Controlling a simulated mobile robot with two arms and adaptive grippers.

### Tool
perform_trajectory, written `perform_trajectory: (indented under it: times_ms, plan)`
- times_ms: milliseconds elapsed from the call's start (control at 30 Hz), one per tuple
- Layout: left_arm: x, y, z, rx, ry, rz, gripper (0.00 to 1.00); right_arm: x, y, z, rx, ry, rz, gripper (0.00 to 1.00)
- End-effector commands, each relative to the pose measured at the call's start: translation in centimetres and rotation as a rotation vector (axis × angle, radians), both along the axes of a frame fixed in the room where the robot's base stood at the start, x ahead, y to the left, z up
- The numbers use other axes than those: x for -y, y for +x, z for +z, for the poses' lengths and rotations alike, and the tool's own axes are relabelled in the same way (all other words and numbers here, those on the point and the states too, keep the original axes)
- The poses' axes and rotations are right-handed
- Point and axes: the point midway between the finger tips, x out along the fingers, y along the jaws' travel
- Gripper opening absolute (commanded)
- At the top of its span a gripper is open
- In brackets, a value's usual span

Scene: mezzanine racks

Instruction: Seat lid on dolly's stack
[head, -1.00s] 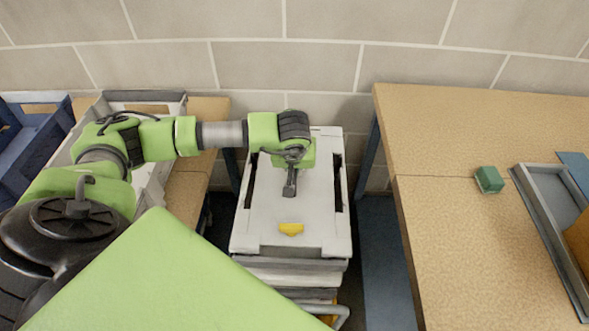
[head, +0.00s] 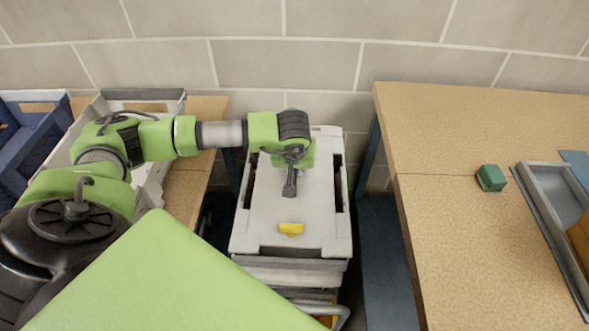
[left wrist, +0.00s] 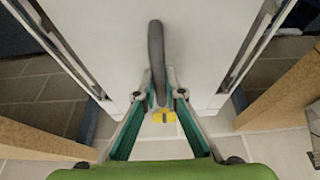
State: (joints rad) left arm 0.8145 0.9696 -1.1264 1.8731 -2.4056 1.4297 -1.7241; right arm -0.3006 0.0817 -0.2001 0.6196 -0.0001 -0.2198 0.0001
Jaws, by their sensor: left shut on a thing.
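The lid (head: 272,205) is a pale grey panel with a dark bar handle and a yellow tab (head: 291,229) near its front. It lies over the top of a stack of grey crates (head: 290,275) between two tables. My left gripper (head: 290,188) is over the middle of the lid, shut on its handle. In the left wrist view the fingers (left wrist: 158,97) close around the dark handle (left wrist: 156,50). Dark slots show along both sides of the lid. I cannot tell whether its edges are fully seated. The dolly is mostly hidden under the stack. My right gripper is out of view.
A wooden table (head: 470,230) stands close on the right, with a green block (head: 490,178) and a grey tray (head: 541,200). Another table (head: 190,185) on the left bears a grey crate (head: 180,104). A block wall (head: 400,50) stands behind.

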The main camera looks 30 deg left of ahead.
Motion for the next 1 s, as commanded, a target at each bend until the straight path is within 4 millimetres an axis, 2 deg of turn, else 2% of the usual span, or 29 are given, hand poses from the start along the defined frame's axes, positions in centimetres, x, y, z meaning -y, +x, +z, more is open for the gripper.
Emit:
perform_trajectory:
  times_ms: [233, 267, 300, 633, 1000]
  plan:
    - [0.0, 0.1, -0.5, 0.002, 0.000, 0.001, 0.00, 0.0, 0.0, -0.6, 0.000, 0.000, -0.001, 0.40]
    - [0.0, 0.1, -0.5, 0.004, 0.000, 0.000, 0.12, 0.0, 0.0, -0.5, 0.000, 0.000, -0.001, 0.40]
    - [0.0, 0.1, -0.4, 0.004, 0.000, 0.000, 0.17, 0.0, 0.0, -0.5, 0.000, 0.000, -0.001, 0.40]
    - [0.0, -0.1, -0.4, -0.001, -0.001, 0.000, 0.17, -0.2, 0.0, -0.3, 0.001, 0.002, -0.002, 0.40]
    - [0.6, -0.9, 2.5, 0.000, 0.000, -0.001, 0.17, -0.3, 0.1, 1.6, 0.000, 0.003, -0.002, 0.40]
